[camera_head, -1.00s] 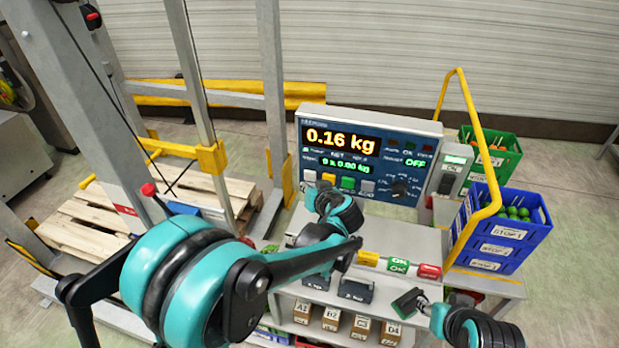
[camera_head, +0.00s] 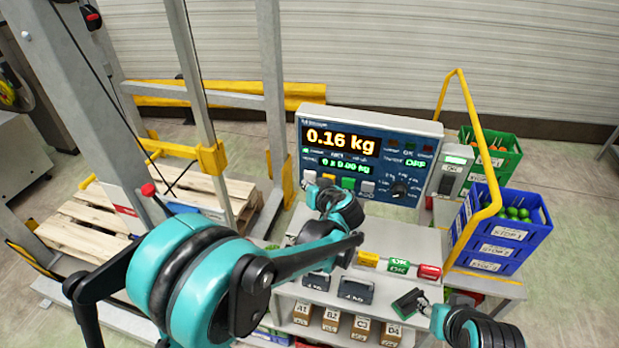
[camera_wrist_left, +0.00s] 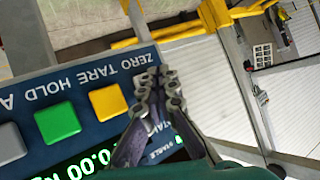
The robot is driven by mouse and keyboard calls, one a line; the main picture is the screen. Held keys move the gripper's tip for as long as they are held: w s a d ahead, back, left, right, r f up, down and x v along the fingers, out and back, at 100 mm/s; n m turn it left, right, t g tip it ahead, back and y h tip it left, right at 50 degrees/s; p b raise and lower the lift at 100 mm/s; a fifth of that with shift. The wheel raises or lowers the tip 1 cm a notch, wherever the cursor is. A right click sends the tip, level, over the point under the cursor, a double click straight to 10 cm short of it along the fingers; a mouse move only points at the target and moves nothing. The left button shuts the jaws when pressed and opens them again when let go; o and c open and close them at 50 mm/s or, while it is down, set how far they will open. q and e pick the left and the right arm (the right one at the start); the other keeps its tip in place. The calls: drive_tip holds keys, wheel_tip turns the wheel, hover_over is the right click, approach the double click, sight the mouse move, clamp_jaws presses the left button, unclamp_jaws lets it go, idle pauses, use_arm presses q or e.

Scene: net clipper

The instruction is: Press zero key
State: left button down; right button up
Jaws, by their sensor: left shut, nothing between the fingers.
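The scale console (camera_head: 425,128) shows 0.16 kg in the head view, above a row of coloured keys. The white zero key (camera_head: 310,176) is at the left end; in the left wrist view, the zero key (camera_wrist_left: 146,82) is mostly hidden behind the fingers, by the upside-down ZERO label. The yellow tare key (camera_wrist_left: 108,102) and green hold key (camera_wrist_left: 57,122) lie beside it. My left gripper (camera_head: 314,190) is shut and empty, with its fingertips (camera_wrist_left: 162,74) over or at the zero key; contact cannot be told. My right gripper (camera_head: 418,304) is low at the right.
A shelf below holds dark weights (camera_head: 355,291) and small labelled boxes (camera_head: 331,319). A yellow rail (camera_head: 471,110) and a blue crate (camera_head: 497,245) stand at the right. Wooden pallets (camera_head: 85,227) lie at the left.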

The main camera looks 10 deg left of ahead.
use_arm(q)
drive_tip(key=shift+w, duration=0.1)
idle(0.6)
drive_tip(key=shift+w, duration=0.35)
drive_tip(key=shift+w, duration=0.35)
idle(0.5)
drive_tip(key=shift+s, duration=0.15)
drive_tip(key=shift+s+b, duration=0.3)
drive_tip(key=shift+s, duration=0.4)
drive_tip(key=shift+s+a, duration=0.1)
drive_tip(key=shift+s, duration=2.4)
